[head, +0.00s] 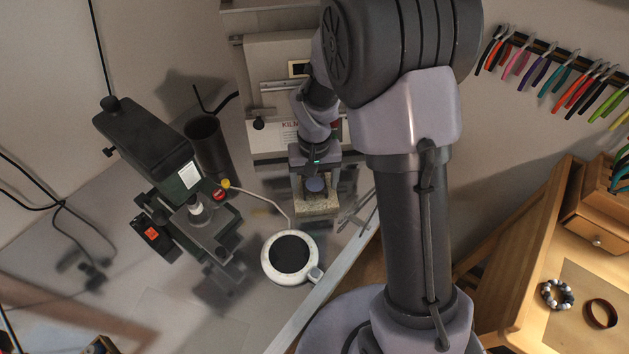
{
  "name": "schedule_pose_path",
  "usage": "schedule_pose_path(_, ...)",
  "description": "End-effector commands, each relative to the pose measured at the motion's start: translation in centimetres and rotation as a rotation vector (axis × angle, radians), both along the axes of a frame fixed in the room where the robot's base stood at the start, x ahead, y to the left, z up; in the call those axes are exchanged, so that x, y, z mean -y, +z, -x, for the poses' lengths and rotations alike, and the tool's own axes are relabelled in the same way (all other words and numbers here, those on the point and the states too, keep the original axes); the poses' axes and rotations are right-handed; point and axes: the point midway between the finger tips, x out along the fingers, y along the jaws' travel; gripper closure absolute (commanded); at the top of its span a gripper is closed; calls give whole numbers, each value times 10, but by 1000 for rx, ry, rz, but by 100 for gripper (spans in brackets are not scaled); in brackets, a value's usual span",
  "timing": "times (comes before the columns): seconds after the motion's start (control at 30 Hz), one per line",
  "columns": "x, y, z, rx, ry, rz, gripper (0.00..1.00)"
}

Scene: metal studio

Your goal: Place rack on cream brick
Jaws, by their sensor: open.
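The cream brick (317,209) lies on the grey metal bench in front of the kiln. My gripper (315,190) is over the brick, pointing down, with its two fingers apart toward the brick's left and right sides. A small bluish round shape shows between the fingers; I cannot tell whether it is part of my gripper. A thin wire-like shape (352,219), possibly the rack, shows just right of the brick near the bench edge. It is too small to make out clearly. I cannot tell whether the fingers touch the brick.
The kiln (279,85) stands behind my gripper. A white round plate with a dark top (290,255) lies in front of the brick, its cord running behind. A dark green machine (150,150) and a dark cup (206,145) stand left. The bench's right edge is close.

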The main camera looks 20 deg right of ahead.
Motion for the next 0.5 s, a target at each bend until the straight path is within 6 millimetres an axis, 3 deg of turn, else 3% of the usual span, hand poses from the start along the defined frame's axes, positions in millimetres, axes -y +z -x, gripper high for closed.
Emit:
schedule_pose_path(0.3, 0, 89, -1, 6, 1, 0, 24)
schedule_pose_path(0.5, 0, 118, 0, 5, -1, 0, 24)
